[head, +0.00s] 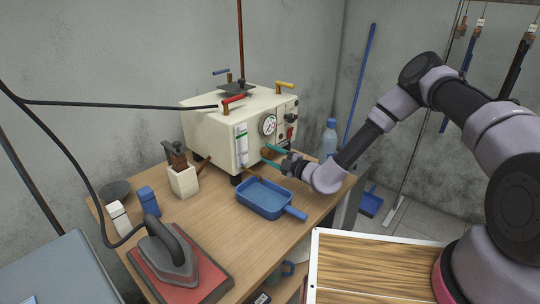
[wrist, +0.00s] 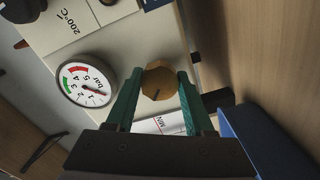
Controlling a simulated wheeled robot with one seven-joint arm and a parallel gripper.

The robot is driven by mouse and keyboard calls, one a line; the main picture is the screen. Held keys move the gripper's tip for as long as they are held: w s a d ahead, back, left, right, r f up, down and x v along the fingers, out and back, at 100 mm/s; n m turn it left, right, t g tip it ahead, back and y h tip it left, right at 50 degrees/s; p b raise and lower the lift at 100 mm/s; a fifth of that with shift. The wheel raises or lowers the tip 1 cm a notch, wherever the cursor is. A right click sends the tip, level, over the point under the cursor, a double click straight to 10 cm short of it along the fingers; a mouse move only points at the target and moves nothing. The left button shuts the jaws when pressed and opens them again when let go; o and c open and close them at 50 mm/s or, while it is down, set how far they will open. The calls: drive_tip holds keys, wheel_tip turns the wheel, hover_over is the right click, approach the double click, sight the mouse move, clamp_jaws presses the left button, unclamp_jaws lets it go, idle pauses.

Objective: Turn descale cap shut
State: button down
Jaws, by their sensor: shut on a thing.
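The descale cap is a brass, many-sided knob with a dark mark on its face. It shows in the wrist view (wrist: 159,80), low on the front of the cream boiler box (head: 212,135). My gripper (wrist: 160,88) has its two green fingers on either side of the cap and is shut on it. In the head view my gripper (head: 272,157) reaches the front of the box from the right. The cap is small there and partly covered by the fingers.
A pressure gauge (wrist: 86,80) is beside the cap. A blue tray (head: 262,211) lies on the wooden table below the gripper. A water bottle (head: 329,138) stands behind my arm. An iron (head: 170,250) sits on a red pad at the front left.

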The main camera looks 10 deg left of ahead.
drive_tip(key=m, duration=0.4)
drive_tip(key=shift+d+m, duration=0.1)
drive_tip(key=shift+m, duration=2.8)
drive_tip(key=shift+c, duration=1.4)
unclamp_jaws()
drive_tip(key=v, duration=1)
drive_tip(key=shift+s+d, duration=0.25)
drive_tip(key=shift+d, duration=0.05)
